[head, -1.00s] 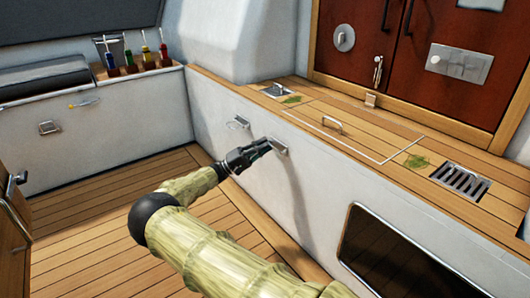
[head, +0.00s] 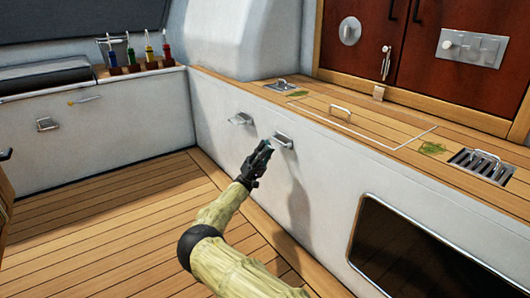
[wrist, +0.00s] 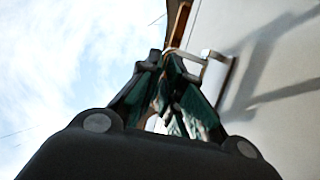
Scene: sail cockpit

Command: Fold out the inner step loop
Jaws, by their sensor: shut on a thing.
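Two metal step loops are on the white side wall. The right-hand step loop (head: 284,140) is at my gripper (head: 267,145); the left-hand step loop (head: 240,119) is apart from it. In the wrist view, my gripper (wrist: 172,58) has its dark fingers closed together at the bar of the right-hand step loop (wrist: 191,55), beside its pale mounting plate (wrist: 215,75). The fingers hide part of the bar, so its exact angle to the wall is hard to tell.
The wooden bench top (head: 400,127) lies above the wall, with a hatch handle (head: 340,110) and a grate (head: 481,165). A dark recessed opening (head: 405,250) is at lower right. The plank floor (head: 90,225) at left is clear.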

